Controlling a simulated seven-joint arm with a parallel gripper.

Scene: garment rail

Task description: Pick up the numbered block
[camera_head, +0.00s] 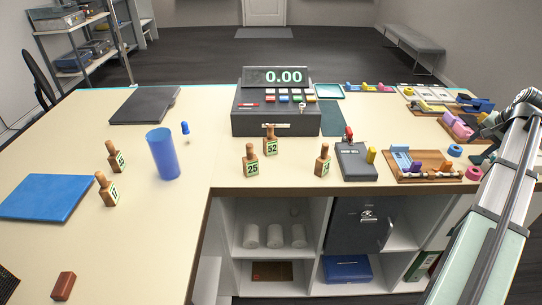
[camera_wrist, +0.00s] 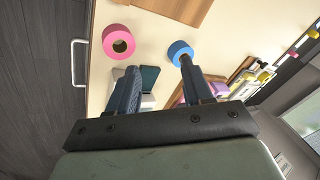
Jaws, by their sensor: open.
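Several wooden blocks with knob handles and green-framed number labels stand upright on the counter in the head view. Block 25 (camera_head: 251,162) and block 52 (camera_head: 270,142) stand in front of the cash register. Another numbered block (camera_head: 322,162) stands to their right, its number hard to read. Two more stand at left, an upper block (camera_head: 116,157) and a lower block (camera_head: 107,190). My gripper (camera_wrist: 160,68) is open and empty in the wrist view. It is above the right end of the counter, well apart from the blocks. No numbered block is discernible in the wrist view.
A blue cup (camera_head: 163,155) stands between the left and middle blocks. The cash register (camera_head: 276,112) is behind the middle ones; a grey device (camera_head: 356,163) is at right. A pink tape roll (camera_wrist: 118,41) and a blue tape roll (camera_wrist: 180,50) lie near my fingers.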

